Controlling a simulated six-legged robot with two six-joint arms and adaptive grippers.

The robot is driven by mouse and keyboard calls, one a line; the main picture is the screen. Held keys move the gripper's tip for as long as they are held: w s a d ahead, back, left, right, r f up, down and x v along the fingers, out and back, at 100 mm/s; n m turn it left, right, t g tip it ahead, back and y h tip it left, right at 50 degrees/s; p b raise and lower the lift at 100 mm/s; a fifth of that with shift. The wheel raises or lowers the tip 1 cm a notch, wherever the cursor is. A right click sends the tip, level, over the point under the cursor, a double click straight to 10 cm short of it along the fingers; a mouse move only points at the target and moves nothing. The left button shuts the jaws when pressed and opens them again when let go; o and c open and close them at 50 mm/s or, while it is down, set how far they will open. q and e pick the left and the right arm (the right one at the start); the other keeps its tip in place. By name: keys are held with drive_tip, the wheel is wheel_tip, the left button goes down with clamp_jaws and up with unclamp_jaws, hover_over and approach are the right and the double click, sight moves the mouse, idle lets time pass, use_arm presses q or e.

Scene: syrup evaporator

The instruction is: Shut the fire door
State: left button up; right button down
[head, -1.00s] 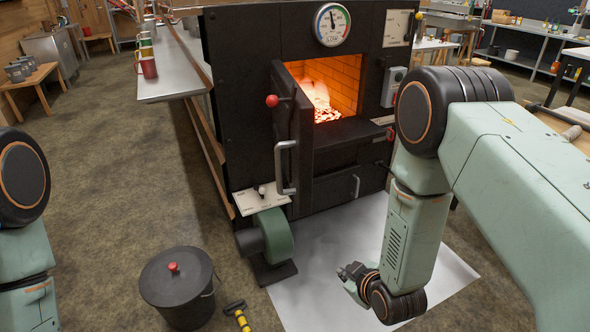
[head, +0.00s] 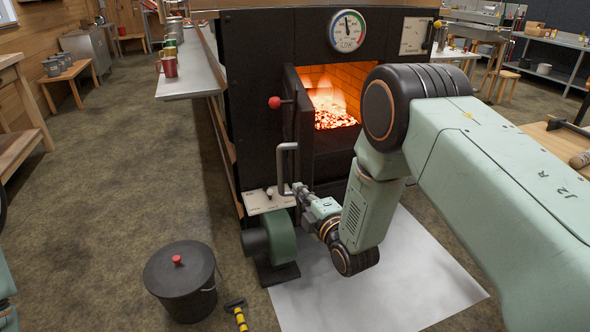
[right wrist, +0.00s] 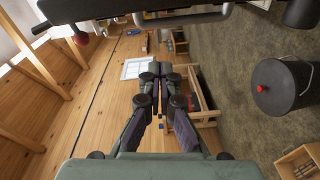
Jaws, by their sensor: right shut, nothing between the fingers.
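The black fire door (head: 305,125) of the evaporator stands open, swung out toward me, with the fire glowing in the opening (head: 333,95). Its grey bar handle (head: 283,165) faces left, and a red ball knob (head: 275,102) sticks out above it. My right gripper (head: 298,189) is shut and empty, its tips close to the handle's lower end; I cannot tell whether they touch. In the right wrist view the shut fingers (right wrist: 160,76) show with a grey bar across the top, probably the handle. My left gripper is out of view.
A green blower (head: 278,235) stands below the door, beside a pale mat (head: 390,275). A lidded black bucket (head: 180,282) and a yellow-black tool (head: 237,314) are on the floor in front. A shelf with mugs (head: 195,82) juts out left.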

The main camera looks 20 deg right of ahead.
sight(299, 168)
drive_tip(key=shift+n, duration=0.8)
drive_tip(key=shift+w+d+r+b, duration=0.1)
drive_tip(key=shift+w+d+b, duration=0.4)
drive_tip(key=shift+w, duration=1.05)
drive_tip(key=shift+w+d+r+b, duration=0.1)
drive_tip(key=shift+w+d+b, duration=0.1)
drive_tip(key=shift+w+b, duration=0.95)
drive_tip(key=shift+w+d+r+b, duration=0.1)
drive_tip(key=shift+w+d+b, duration=0.25)
drive_tip(key=shift+w, duration=1.55)
drive_tip(key=shift+d, duration=0.25)
